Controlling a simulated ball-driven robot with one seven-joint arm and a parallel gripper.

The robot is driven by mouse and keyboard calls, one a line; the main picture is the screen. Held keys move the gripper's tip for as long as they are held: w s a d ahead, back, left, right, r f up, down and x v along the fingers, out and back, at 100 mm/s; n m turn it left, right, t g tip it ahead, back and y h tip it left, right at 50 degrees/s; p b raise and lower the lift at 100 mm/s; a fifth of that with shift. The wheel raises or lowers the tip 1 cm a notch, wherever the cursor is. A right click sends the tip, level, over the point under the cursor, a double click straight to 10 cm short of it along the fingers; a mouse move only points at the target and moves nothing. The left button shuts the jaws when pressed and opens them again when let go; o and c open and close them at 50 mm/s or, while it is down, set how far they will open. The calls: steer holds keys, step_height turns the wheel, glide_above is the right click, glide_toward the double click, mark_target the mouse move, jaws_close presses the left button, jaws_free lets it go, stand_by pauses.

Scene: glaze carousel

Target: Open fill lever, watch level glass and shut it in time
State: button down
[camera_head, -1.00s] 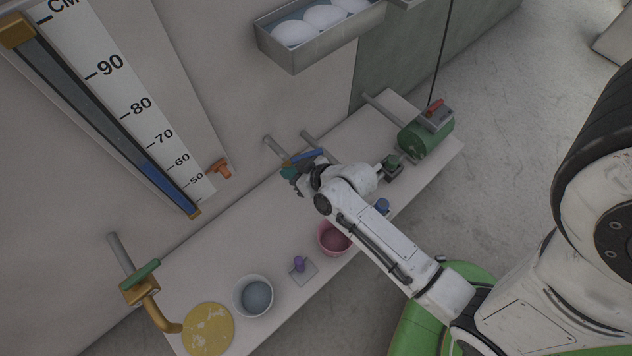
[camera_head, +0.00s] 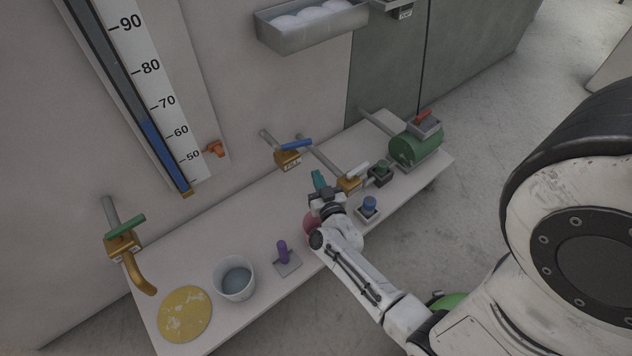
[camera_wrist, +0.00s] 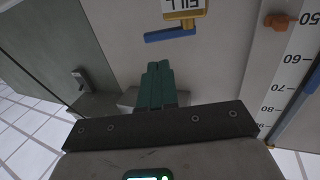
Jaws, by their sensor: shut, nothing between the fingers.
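The fill valve (camera_head: 287,158) with its blue lever (camera_head: 297,145) is on a pipe from the wall. The lever points sideways to the right; the wrist view also shows the lever (camera_wrist: 170,35) below a FILL label. The level glass (camera_head: 165,155) holds blue liquid, its top between the 60 and 70 marks. My gripper (camera_head: 319,180) is shut and empty, its teal fingers (camera_wrist: 154,85) together. It is right of and below the lever in the head view, apart from it.
An orange marker (camera_head: 215,148) sits beside the scale near 50. A white-levered valve (camera_head: 350,182), blue button (camera_head: 369,205), green drum (camera_head: 413,147), purple knob (camera_head: 282,252), grey bucket (camera_head: 235,280) and green-levered tap (camera_head: 123,243) stand around.

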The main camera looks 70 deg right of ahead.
steer(key=b+x, duration=0.3)
steer(key=x, duration=0.8)
steer(key=shift+d+f+b, duration=0.1)
steer(key=shift+b, duration=0.25)
steer(key=shift+w+d+b, duration=0.15)
steer(key=shift+d+b, duration=0.05)
steer(key=shift+d, duration=0.4)
steer(key=shift+w+d+b, duration=0.15)
steer(key=shift+d, duration=0.45)
steer(key=p, duration=0.5)
glide_toward(306, 144)
steer(key=shift+v, duration=0.95)
